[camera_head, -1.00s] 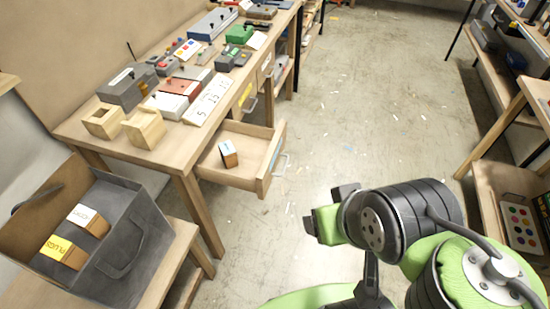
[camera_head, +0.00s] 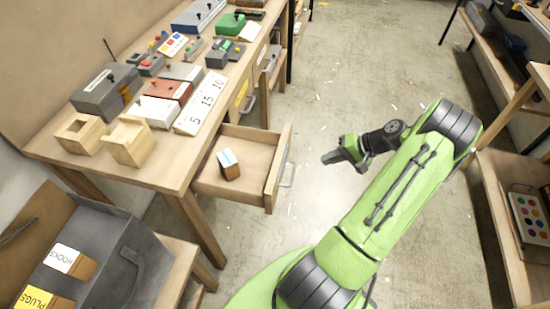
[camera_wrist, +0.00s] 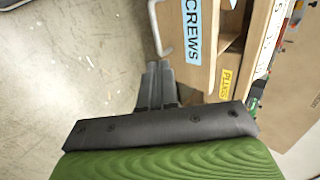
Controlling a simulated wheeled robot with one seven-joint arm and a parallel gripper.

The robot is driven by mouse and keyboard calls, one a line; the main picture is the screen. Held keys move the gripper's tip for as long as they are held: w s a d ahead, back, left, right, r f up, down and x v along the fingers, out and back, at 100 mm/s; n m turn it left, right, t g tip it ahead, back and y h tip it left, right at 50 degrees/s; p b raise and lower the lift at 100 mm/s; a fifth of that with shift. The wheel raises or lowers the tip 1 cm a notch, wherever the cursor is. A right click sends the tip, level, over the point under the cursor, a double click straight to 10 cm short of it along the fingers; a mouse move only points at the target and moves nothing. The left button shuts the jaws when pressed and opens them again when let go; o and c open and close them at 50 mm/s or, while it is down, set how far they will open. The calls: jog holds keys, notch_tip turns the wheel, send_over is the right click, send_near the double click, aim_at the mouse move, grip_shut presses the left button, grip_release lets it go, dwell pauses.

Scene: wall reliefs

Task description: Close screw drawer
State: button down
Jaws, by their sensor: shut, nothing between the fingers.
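The screw drawer (camera_head: 277,165) under the workbench is pulled open, with a small wooden box (camera_head: 229,172) inside it.
A drawer front with a yellow "PLUGS" label (camera_wrist: 228,84) is beside the screw drawer. The workbench (camera_head: 165,172) carries boxes and a number strip (camera_head: 201,103). A grey bin (camera_head: 95,245) with labelled blocks stands at lower left. The floor (camera_head: 350,80) in the aisle is mostly clear.

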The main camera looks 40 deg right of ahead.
aim_at(225, 152)
jog(key=b+x, duration=0.2)
jog(key=x, duration=0.7)
jog(key=shift+a+f, duration=0.2)
jog(key=shift+f, duration=0.05)
jog(key=w+a, duration=0.2)
jog(key=w, duration=0.1)
jog(key=shift+a+f, duration=0.1)
jog(key=shift+w+a, duration=0.15)
jog(key=shift+w, duration=0.1)
jog(key=w+a, duration=0.4)
jog(key=w, duration=0.2)
jog(key=w+a+b, duration=0.1)
jog(key=w+a, duration=0.4)
jog(key=w, duration=0.1)
jog(key=w+a, duration=0.5)
jog(key=w, duration=0.1)
jog(key=shift+w+b, duration=0.1)
jog(key=shift+b, duration=0.2)
jog(key=shift+w+a, duration=0.35)
jog(key=shift+w, duration=0.05)
jog(key=shift+r, duration=0.2)
jog(key=shift+w+a, duration=0.1)
jog(key=shift+a, duration=0.05)
